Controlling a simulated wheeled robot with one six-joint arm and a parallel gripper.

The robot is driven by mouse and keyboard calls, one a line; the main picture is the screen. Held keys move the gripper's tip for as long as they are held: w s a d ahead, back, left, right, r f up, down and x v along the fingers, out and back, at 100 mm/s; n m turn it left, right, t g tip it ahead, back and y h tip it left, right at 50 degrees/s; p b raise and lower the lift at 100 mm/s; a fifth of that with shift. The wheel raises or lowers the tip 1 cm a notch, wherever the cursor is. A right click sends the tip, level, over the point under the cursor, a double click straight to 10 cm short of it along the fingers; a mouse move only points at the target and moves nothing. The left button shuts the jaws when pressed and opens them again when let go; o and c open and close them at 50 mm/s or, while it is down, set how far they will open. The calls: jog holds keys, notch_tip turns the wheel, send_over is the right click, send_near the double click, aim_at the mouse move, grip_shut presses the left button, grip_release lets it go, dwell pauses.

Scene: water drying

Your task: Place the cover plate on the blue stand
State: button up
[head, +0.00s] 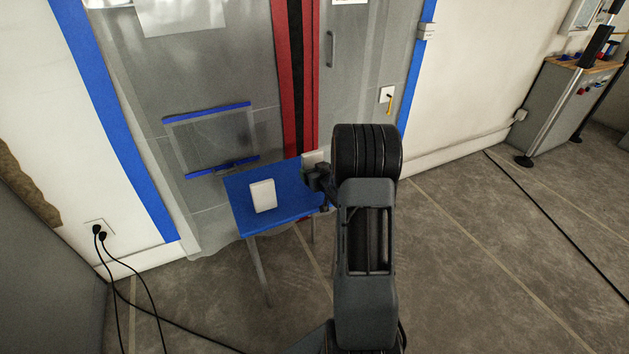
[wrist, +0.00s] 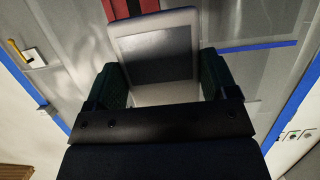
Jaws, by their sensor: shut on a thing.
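The blue stand (head: 288,206) is a small table with a flat blue top and thin legs, against the plastic-covered wall in the head view. My gripper (head: 317,173) is at the right edge of the stand's top, shut on a pale cover plate (head: 312,158). In the wrist view the cover plate (wrist: 152,27) has a light rim and a grey middle. It sits between the two dark fingers of my gripper (wrist: 163,82). Whether the held plate touches the stand cannot be told.
A white plate-like block (head: 262,195) stands on the left part of the stand's top. A wall outlet with black cables (head: 99,232) is at the left. A grey workbench (head: 558,100) stands far right. The floor right of my arm is mostly clear.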

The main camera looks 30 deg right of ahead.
jog(key=shift+f+b, duration=0.35)
jog(key=shift+f, duration=1.3)
jog(key=shift+f, duration=0.1)
jog(key=shift+f, duration=0.15)
jog(key=o, duration=0.8)
